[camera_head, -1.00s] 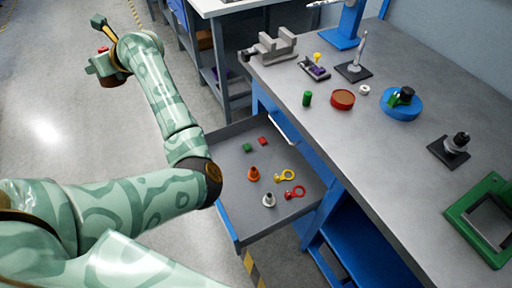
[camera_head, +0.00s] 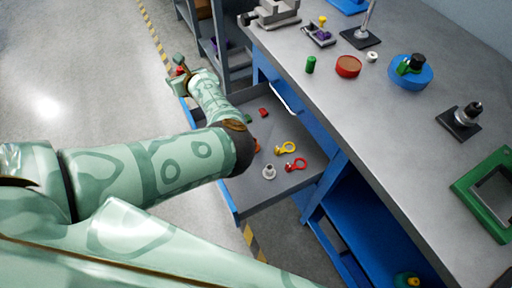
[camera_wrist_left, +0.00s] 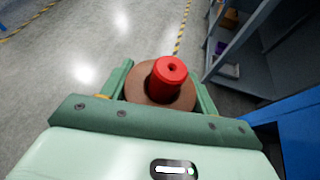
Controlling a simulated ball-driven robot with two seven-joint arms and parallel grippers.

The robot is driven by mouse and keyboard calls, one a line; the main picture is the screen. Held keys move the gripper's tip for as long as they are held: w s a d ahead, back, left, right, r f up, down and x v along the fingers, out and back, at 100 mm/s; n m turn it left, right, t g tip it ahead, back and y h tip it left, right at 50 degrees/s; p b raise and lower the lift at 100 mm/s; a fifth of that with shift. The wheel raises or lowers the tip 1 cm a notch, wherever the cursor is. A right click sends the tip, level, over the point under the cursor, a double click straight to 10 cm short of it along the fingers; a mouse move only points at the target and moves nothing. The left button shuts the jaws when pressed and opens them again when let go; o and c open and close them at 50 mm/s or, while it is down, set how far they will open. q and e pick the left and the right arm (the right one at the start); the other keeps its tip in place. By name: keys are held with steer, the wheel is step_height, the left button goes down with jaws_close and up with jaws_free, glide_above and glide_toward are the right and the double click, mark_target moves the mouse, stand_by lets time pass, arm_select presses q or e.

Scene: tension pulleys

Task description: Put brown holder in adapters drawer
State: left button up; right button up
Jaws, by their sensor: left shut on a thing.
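My left gripper (camera_head: 181,72) is shut on the brown holder (camera_wrist_left: 137,92), a brown disc with a red cylinder (camera_wrist_left: 168,76) standing on it. In the left wrist view, the disc sits between the green fingers. In the head view, the gripper is in the air beyond the far-left corner of the open drawer (camera_head: 243,197), and the holder is too small to make out well there. The drawer is pulled out from under the bench. My left arm crosses over it and hides part of its inside. My right gripper is not in view.
The drawer holds a yellow ring piece (camera_head: 287,148), a red ring piece (camera_head: 297,165), a white fitting (camera_head: 269,172) and a red block (camera_head: 263,112). The workbench (camera_head: 345,120) stands to the right, with a red-brown disc (camera_head: 348,66) and a vise (camera_head: 272,14) on it.

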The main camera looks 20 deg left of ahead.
arm_select(q)
steer(key=w+d+f+b, duration=0.1)
steer(key=d+f+b, duration=0.1)
steer(key=f+b, duration=0.3)
steer(key=w+d+f+m+t+h+b, duration=0.1)
steer(key=f+b, duration=0.4)
steer(key=f, duration=0.6)
steer(key=w+d+f+t+b, duration=0.1)
steer(key=d+f+b, duration=0.2)
steer(key=f, duration=0.5)
steer(key=shift+w+d+f+b, duration=0.1)
steer(key=shift+w+f+b, duration=0.2)
steer(key=shift+b, duration=0.6)
step_height(320, 180, down, 3)
steer(key=shift+f+b, duration=0.1)
steer(key=shift+b, duration=1.1)
steer(key=shift+f, duration=0.25)
steer(key=shift+w+r, duration=0.1)
steer(key=shift+r, duration=0.15)
steer(key=shift+f, duration=0.15)
steer(key=o, duration=1.1)
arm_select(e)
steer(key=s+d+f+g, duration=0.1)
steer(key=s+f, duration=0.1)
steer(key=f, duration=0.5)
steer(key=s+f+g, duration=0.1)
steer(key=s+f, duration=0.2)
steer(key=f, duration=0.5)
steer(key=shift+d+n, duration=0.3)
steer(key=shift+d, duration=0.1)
